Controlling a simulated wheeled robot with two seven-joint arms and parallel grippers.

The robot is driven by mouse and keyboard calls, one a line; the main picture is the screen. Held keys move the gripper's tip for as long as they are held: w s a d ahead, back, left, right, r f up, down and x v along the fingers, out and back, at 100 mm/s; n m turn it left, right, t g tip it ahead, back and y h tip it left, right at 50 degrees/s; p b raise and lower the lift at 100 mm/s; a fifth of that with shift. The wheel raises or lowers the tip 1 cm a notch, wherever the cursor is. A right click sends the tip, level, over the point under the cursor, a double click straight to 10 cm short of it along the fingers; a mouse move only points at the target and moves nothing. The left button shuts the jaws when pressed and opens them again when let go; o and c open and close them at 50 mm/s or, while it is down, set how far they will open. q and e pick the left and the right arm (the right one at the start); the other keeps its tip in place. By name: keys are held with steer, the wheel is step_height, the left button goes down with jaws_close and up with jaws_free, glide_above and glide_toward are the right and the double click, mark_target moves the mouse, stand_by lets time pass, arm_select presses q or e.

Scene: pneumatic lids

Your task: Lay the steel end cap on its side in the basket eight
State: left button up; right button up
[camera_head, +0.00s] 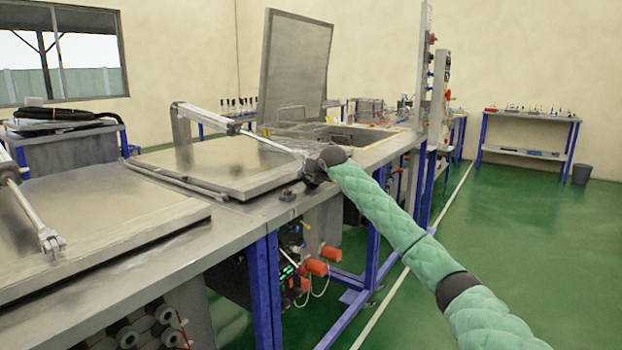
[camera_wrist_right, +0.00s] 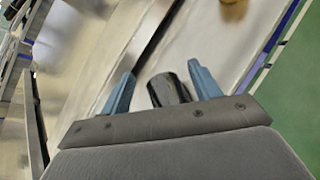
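My right gripper (camera_head: 312,174) is at the front edge of the bench, beside a closed steel lid. In the right wrist view, its two blue fingers (camera_wrist_right: 160,88) are spread apart. A dark, rounded, cylinder-like piece (camera_wrist_right: 167,90) shows between them, nearer the right finger, with a clear gap to the left one. I cannot tell whether it is the steel end cap. Wire handles (camera_head: 290,113) show at the open tank under the raised lid; the basket below is mostly hidden, and no number is readable. My left gripper is not in view.
Closed lids (camera_head: 222,162) with pneumatic cylinders (camera_head: 207,116) cover the near bench. A raised lid (camera_head: 294,66) stands behind the open tank (camera_head: 345,134). A brownish object (camera_wrist_right: 233,10) lies at the wrist view's top. Green floor (camera_head: 530,230) is free on the right.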

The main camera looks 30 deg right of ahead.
steer(key=shift+s+r, duration=0.25)
steer(key=shift+s, duration=0.25)
steer(key=v, duration=0.6)
steer(key=shift+s+a+r, duration=0.1)
steer(key=shift+s+r, duration=0.1)
steer(key=shift+s, duration=0.1)
